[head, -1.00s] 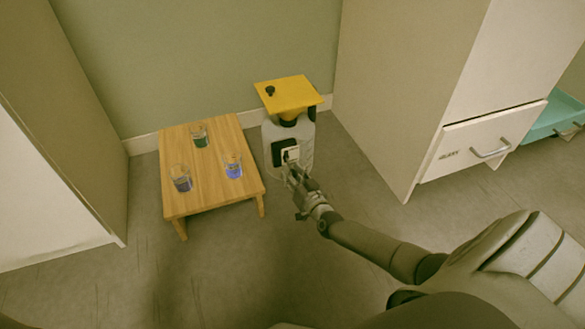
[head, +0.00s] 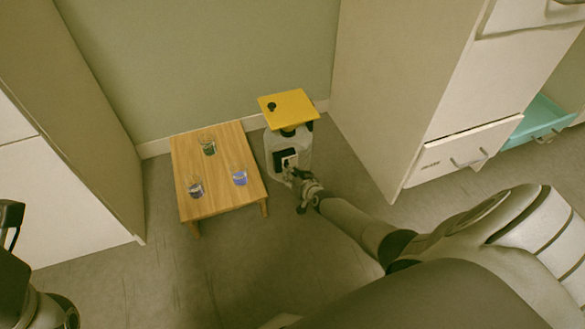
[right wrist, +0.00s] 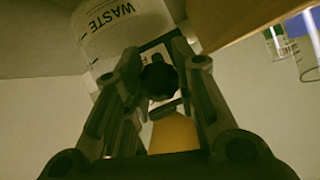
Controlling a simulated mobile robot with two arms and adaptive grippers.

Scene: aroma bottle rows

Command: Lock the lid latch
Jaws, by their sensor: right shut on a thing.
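A whitish waste container (head: 278,147) stands on the floor with a square yellow lid (head: 289,107) over its dark top. The right wrist view shows its upside-down WASTE label (right wrist: 112,14) and a yellow part of the lid (right wrist: 172,133). A dark latch piece (right wrist: 158,78) sits between the fingers of my right gripper (right wrist: 158,85). This gripper is shut on it, at the container's front in the head view (head: 292,174). Whether the latch is locked cannot be told. Dark parts of my left arm (head: 45,305) show at the lower left edge; its finger state is unclear.
A tall cabinet (head: 385,100) stands to the right, with a teal drawer (head: 540,122) beyond. Floor in front is open.

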